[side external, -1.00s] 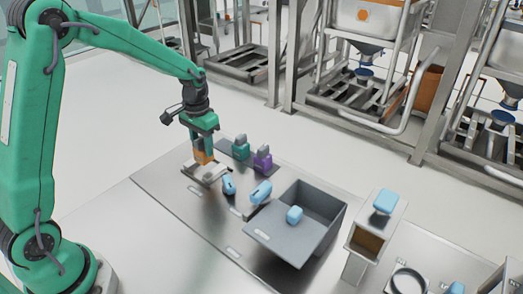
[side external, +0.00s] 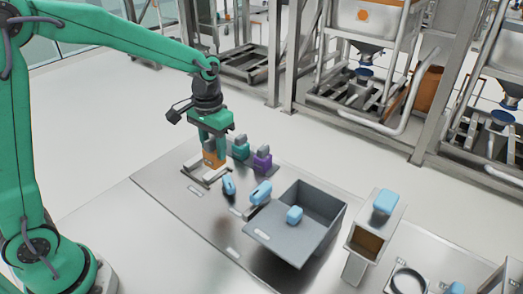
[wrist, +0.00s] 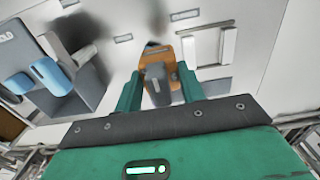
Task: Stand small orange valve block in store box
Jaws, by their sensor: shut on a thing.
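The small orange valve block (side external: 213,159) has a grey top part and stands upright beside low pale rails on the metal table. My gripper (side external: 214,143) is over it from above, with its green fingers shut on the block. In the wrist view the block (wrist: 159,62) sits between the two fingertips (wrist: 160,82), with its grey part towards me. Whether its underside touches the table is hidden.
A green block (side external: 241,149) and a purple block (side external: 262,160) stand close to the right of my gripper. Two light blue pieces (side external: 261,192) lie between the rails (side external: 203,177) and the box. A box on a stand (side external: 364,244) is further right. The left table is clear.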

